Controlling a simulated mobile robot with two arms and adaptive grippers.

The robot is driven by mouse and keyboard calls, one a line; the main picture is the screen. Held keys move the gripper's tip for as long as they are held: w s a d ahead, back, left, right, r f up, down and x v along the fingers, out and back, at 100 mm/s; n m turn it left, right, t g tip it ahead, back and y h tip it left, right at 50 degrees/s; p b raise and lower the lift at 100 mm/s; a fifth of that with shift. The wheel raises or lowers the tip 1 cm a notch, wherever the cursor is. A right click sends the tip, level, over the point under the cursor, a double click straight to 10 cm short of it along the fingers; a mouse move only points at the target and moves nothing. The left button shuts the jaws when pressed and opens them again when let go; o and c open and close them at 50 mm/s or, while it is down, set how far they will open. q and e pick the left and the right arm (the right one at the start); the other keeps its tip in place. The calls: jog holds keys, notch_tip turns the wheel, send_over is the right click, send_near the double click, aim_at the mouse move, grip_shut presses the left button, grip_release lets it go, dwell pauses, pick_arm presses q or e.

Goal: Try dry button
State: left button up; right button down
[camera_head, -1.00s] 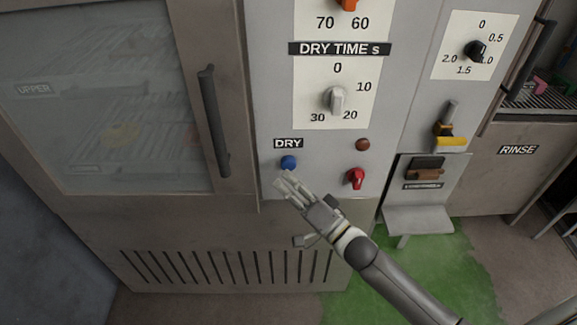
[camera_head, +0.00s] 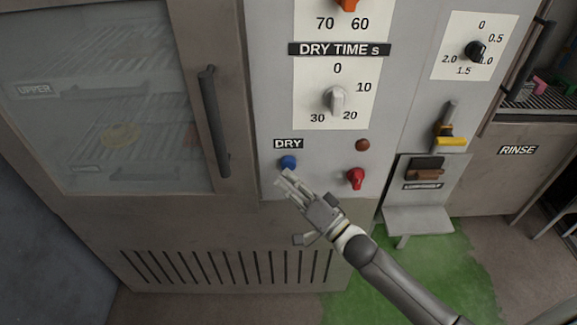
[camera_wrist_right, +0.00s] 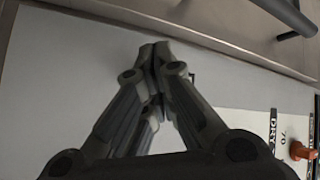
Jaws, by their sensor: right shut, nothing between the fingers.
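The blue DRY button (camera_head: 288,162) sits on the grey control panel (camera_head: 270,100), under the DRY label (camera_head: 288,143). My right gripper (camera_head: 287,174) is shut and empty, with its fingertips just below the button in the head view. I cannot tell whether they touch it. In the right wrist view the closed fingers (camera_wrist_right: 154,50) point at the pale panel and hide the button. My left gripper is not in view.
A red knob (camera_head: 355,179) and a brown-red round lamp or button (camera_head: 362,145) are right of the button. The DRY TIME dial (camera_head: 337,99) is above. A door handle (camera_head: 213,120) stands out on the left. A small ledge (camera_head: 418,219) juts out at the lower right.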

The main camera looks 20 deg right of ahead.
jog(key=shift+w, duration=0.2)
jog(key=shift+w+d, duration=0.2)
jog(key=shift+w, duration=0.2)
dwell(0.7)
jog(key=shift+s, duration=0.1)
jog(key=shift+s+a+p, duration=0.25)
jog(key=shift+s+p, duration=0.2)
jog(key=shift+s, duration=0.25)
jog(key=shift+s, duration=0.1)
jog(key=shift+s+a+p, duration=0.25)
jog(key=shift+s+p, duration=0.15)
jog(key=shift+s, duration=0.4)
jog(key=shift+s+a+p, duration=0.2)
jog(key=shift+s+p, duration=0.2)
jog(key=shift+s, duration=0.35)
jog(key=shift+s+a+p, duration=0.25)
jog(key=shift+s+p, duration=0.15)
jog(key=shift+s, duration=0.4)
